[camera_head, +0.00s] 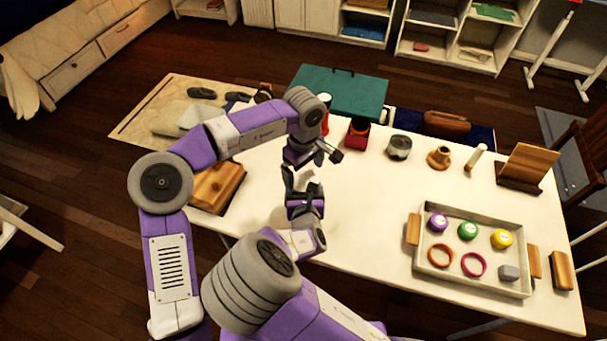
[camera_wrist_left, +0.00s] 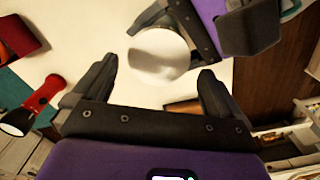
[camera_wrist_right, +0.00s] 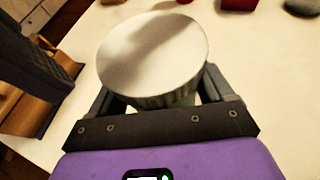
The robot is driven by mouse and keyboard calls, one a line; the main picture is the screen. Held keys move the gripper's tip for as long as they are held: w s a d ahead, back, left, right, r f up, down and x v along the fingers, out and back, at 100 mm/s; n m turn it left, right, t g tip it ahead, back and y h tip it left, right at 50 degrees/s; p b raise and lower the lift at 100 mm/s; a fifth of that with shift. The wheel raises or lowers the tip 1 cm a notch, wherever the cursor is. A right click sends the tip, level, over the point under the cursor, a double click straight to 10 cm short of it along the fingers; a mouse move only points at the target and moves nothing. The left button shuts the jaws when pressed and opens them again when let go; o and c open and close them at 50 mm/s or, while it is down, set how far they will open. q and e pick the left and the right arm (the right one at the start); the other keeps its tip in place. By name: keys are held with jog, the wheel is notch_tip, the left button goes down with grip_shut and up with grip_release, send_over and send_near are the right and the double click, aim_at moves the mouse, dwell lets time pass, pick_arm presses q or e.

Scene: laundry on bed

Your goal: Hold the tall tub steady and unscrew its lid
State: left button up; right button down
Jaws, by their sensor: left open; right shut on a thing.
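The tall tub's round pale lid (camera_wrist_right: 152,55) fills the upper middle of the right wrist view, with its ribbed rim showing. My right gripper (camera_wrist_right: 160,88) is shut on the tub below the lid; the tub's body is mostly hidden. In the left wrist view the lid (camera_wrist_left: 158,55) lies beyond the fingertips of my left gripper (camera_wrist_left: 157,75). The left gripper is open and empty, with its fingers apart from the lid. In the head view both grippers are close together over the table's left part, and the tub is hard to make out between them.
A tray (camera_head: 420,262) with lids and rings stands at the table's right. A wooden block (camera_head: 218,187) lies at the left edge. A red container (camera_head: 358,132), a grey jar (camera_head: 399,147) and a brown piece (camera_head: 439,157) line the back. The table's middle is clear.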

aim_at(304, 180)
pick_arm(q)
jog(key=shift+r, duration=0.75)
notch_tip(304, 180, up, 3)
jog(key=m, duration=0.3)
jog(key=shift+f, duration=3.9)
jog(key=shift+c, duration=0.5)
jog(key=c, duration=0.9)
jog(key=shift+n, duration=1.6)
jog(key=shift+c, duration=0.2)
jog(key=o, duration=1)
